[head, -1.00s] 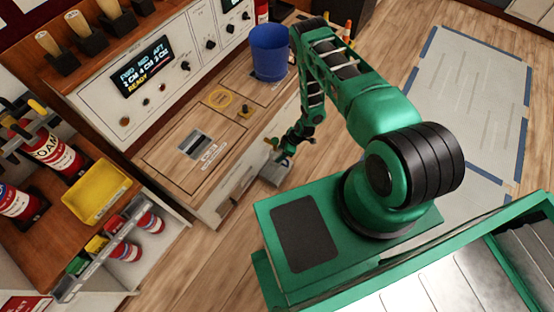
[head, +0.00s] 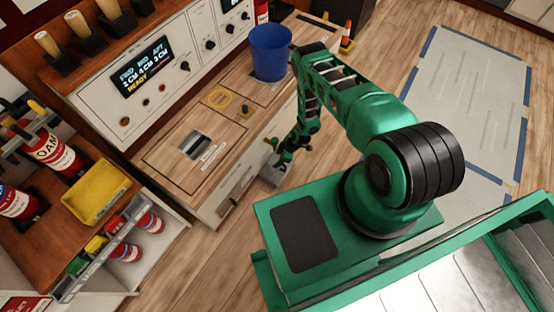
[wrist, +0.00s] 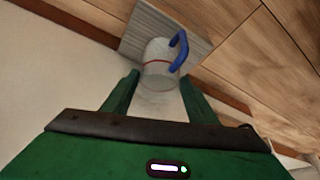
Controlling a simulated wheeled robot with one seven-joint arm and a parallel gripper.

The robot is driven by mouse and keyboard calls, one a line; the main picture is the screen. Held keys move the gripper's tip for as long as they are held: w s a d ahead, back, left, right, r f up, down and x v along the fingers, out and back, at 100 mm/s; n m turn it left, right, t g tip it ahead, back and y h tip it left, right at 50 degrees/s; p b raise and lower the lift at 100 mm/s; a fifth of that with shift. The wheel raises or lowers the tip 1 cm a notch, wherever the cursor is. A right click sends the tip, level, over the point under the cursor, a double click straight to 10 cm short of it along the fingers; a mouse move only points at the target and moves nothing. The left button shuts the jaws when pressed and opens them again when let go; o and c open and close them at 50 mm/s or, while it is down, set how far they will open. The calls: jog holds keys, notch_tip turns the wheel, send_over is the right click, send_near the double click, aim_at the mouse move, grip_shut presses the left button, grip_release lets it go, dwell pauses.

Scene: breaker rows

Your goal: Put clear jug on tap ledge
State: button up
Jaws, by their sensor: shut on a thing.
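The clear jug (wrist: 158,72), with a blue handle and a red line around it, shows in the wrist view between my two green fingers. My gripper (wrist: 160,88) is shut on its near side. A grey ribbed ledge (wrist: 143,32) lies beyond and beneath the jug in the picture; I cannot tell whether the jug touches it. In the head view my gripper (head: 281,160) is low at the front of the wooden counter, beside the small grey ledge (head: 272,179). There the jug is hidden or too small to make out.
A blue bucket (head: 270,52) stands on the wooden counter (head: 165,160) by my arm. A control panel (head: 150,75) rises behind the counter. A yellow tray (head: 97,192) and red cylinders (head: 125,250) are at the left. The floor to the right is mostly clear.

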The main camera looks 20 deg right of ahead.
jog(key=o, duration=1.5)
